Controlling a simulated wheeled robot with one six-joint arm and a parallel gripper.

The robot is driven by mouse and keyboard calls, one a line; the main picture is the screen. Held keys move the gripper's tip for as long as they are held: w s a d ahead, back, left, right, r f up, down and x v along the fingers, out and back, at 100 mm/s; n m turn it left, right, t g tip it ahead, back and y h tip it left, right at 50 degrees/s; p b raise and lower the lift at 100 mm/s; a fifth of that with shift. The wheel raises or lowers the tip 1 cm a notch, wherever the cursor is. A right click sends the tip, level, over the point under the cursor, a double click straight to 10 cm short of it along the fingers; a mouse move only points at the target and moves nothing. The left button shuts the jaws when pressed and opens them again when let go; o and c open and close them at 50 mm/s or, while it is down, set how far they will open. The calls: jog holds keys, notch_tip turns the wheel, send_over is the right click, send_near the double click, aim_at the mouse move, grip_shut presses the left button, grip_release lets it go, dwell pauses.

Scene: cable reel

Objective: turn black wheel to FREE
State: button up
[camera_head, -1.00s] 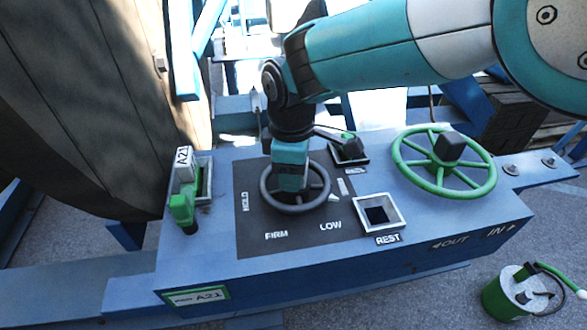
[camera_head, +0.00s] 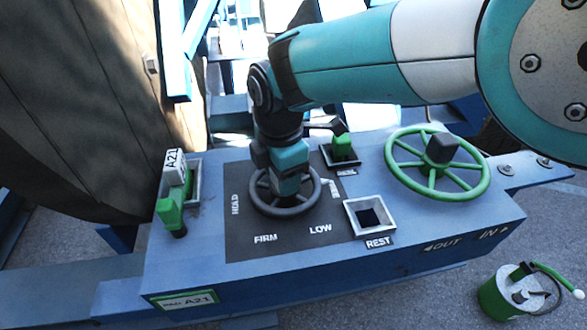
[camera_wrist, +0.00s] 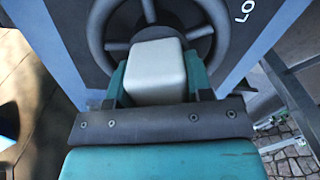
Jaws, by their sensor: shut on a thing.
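The black wheel (camera_head: 284,211) lies on the dark dial plate of the blue console in the head view. HOLD, FIRM and LOW show around it; I cannot read FREE, and a white mark shows at the upper right of the rim. My gripper (camera_head: 287,183) points down over the wheel's middle and is shut on it. In the wrist view the wheel's rim and spokes (camera_wrist: 118,46) show behind a pale grey block (camera_wrist: 155,72) between my gripper's teal fingers (camera_wrist: 157,88). The hub is mostly hidden.
A green wheel (camera_head: 480,184) with a dark knob stands to the right. An empty REST socket (camera_head: 351,222) is beside the dial. Green plugs sit at the left socket (camera_head: 171,213) and the rear socket (camera_head: 341,147). A green canister (camera_head: 497,300) stands at lower right.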

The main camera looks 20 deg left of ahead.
jog(key=shift+w+r, duration=0.1)
jog(key=shift+r, duration=0.05)
jog(key=o, duration=1.3)
notch_tip(320, 180, up, 17)
jog(key=b, duration=0.3)
jog(key=shift+r, duration=0.15)
